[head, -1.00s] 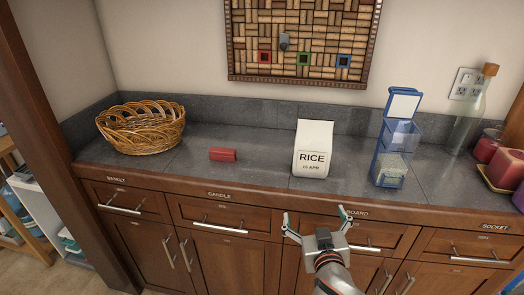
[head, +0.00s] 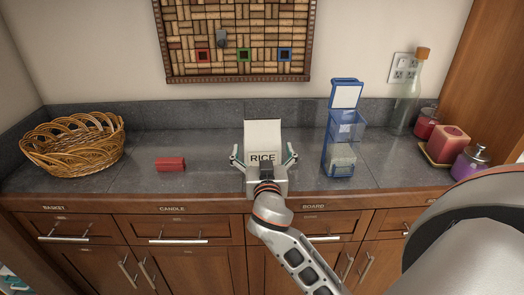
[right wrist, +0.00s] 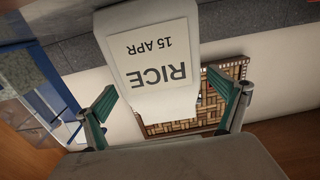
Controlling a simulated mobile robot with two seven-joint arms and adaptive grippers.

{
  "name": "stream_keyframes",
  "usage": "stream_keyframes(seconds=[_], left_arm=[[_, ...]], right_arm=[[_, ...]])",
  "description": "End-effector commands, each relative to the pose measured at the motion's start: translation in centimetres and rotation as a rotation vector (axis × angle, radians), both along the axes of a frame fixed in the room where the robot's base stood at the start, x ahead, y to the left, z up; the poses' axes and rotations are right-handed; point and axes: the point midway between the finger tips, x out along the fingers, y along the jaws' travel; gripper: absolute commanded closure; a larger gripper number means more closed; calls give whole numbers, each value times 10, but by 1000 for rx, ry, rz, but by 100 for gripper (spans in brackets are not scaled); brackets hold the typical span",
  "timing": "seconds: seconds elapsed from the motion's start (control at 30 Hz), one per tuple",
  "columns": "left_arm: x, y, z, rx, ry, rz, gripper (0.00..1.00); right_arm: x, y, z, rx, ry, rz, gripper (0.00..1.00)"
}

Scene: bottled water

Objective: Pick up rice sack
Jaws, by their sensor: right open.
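The white rice sack (head: 263,135) stands upright on the grey counter, with its "RICE" label facing me. My right gripper (head: 264,156) is open in front of it, with one finger to each side of the sack in the picture. In the right wrist view the sack (right wrist: 150,50) appears upside down, its "RICE 15 APR" label between and beyond the open fingers (right wrist: 166,98). I see no finger clearly touching the sack. My wrist hides the sack's lower part in the head view. My left gripper is not in view.
A blue clear-bin dispenser (head: 345,130) stands right of the sack. A red block (head: 170,164) and a wicker basket (head: 72,145) are to the left. A glass bottle (head: 404,105) and candles (head: 447,143) stand far right. The counter beside the sack is clear.

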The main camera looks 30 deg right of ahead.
Motion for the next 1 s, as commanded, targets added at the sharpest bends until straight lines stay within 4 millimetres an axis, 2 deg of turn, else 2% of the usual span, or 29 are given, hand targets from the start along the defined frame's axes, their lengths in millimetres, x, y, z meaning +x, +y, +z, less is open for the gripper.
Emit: stream_keyframes(seconds=[0.13, 0.4, 0.43, 0.6, 0.63, 0.67, 1.0], left_arm=[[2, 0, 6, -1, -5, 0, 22], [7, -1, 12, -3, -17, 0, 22], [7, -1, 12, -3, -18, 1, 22], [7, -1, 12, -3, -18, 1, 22], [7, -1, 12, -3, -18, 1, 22], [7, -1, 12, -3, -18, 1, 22], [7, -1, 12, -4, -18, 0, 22]], right_arm=[[15, -8, 1, -2, 0, 0, 4], [18, -10, 0, 0, 1, 0, 4], [18, -10, 0, 0, 1, 1, 7], [18, -10, 0, 0, 1, 1, 51], [18, -10, 0, 0, 1, 1, 59], [17, -10, 0, 0, 1, 1, 62], [18, -10, 5, 0, -4, 1, 62]])
